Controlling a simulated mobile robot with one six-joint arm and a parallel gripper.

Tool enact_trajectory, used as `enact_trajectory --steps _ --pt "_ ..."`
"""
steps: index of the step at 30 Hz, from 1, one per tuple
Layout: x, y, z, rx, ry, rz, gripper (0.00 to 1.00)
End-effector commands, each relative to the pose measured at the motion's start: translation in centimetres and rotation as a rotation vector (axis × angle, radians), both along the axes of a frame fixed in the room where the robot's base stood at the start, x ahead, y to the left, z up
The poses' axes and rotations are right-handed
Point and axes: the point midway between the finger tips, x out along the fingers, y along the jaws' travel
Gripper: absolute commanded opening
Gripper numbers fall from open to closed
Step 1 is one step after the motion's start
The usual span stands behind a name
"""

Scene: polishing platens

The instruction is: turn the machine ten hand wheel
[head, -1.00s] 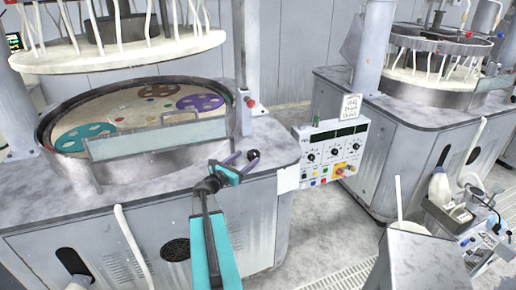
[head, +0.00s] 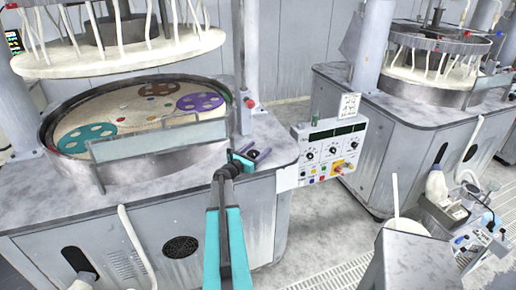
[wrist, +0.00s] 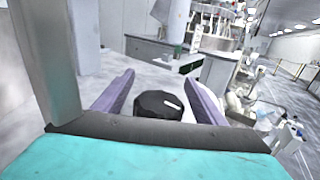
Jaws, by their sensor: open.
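The hand wheel (wrist: 158,104) shows in the wrist view as a small black knob with a pale mark on its top. It sits between the two purple fingers of my gripper (wrist: 160,82), with a gap visible to each side. In the head view, my gripper (head: 261,156) is at the front right corner of the near machine's top, at the end of my teal arm. The fingers are open. The hand wheel is mostly or wholly hidden behind the gripper there. I cannot tell whether the fingers touch it.
A control panel (head: 331,150) with knobs and buttons stands just right of the machine corner. The near platen (head: 150,105) holds teal and purple carriers behind a clear guard (head: 160,139). A second machine (head: 400,120) stands at right. An upright post (wrist: 72,60) is close left in the wrist view.

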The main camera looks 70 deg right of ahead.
Motion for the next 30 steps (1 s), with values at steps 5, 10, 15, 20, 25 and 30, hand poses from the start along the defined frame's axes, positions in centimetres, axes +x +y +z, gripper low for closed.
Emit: enact_trajectory --steps 5,10,15,20,25,30 --pt "-0.12 -0.38 -0.03 0.000 0.000 0.000 0.65" --pt "-0.10 -0.36 -0.04 0.000 0.000 0.001 0.65" --pt "-0.06 -0.34 -0.03 0.000 -0.001 0.001 0.48" --pt "-0.04 -0.33 -0.02 0.000 -0.001 0.001 0.23" --pt "-0.03 -0.31 -0.05 0.000 -0.001 0.003 0.24" --pt "-0.01 -0.32 -0.11 -0.001 -0.002 0.016 0.24"
